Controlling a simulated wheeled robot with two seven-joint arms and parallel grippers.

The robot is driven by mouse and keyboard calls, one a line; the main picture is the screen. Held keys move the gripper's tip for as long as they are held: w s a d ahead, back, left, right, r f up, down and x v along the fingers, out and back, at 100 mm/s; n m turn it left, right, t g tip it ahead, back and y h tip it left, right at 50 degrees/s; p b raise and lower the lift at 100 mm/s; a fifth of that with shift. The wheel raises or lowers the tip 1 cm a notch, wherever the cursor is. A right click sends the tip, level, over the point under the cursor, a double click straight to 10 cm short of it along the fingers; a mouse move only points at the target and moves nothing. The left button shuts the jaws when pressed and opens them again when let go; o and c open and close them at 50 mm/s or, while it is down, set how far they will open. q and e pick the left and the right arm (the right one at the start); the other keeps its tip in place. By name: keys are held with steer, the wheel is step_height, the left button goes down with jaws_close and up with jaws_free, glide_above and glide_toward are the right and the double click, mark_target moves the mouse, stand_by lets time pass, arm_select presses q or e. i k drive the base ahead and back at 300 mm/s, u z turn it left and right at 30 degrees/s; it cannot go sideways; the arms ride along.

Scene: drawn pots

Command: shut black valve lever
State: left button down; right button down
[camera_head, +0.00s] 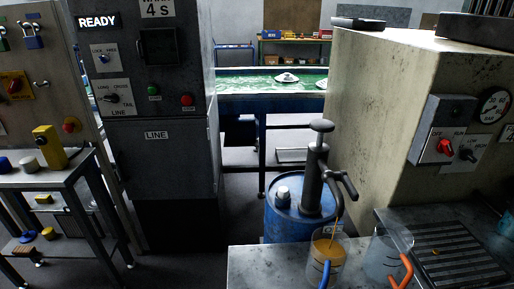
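A dark hand pump (314,180) with a round top knob stands upright on a blue drum (285,215). A dark spout with a short black lever (348,186) sticks out from the pump's right side. The lever slants down to the right; its exact setting is too small to tell. A thin orange-brown stream (338,226) runs from the spout into a clear jug (326,262) with a blue handle. The jug holds orange liquid, and its base is cut off or hidden. Neither of my grippers is in view.
A second clear jug (383,258) with an orange handle stands to the right, beside a slatted drain grate (450,262) on the grey bench (262,268). A beige machine (375,105) with a red switch (445,147) rises behind. A dark cabinet (160,165) stands left.

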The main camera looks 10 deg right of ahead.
mark_target(342, 176)
steer(key=u, duration=2.55)
steer(key=k, duration=1.45)
steer(key=z, duration=2.15)
steer(key=i, duration=0.5)
steer(key=u, duration=0.05)
steer(key=k, duration=0.4)
steer(key=z, duration=0.3)
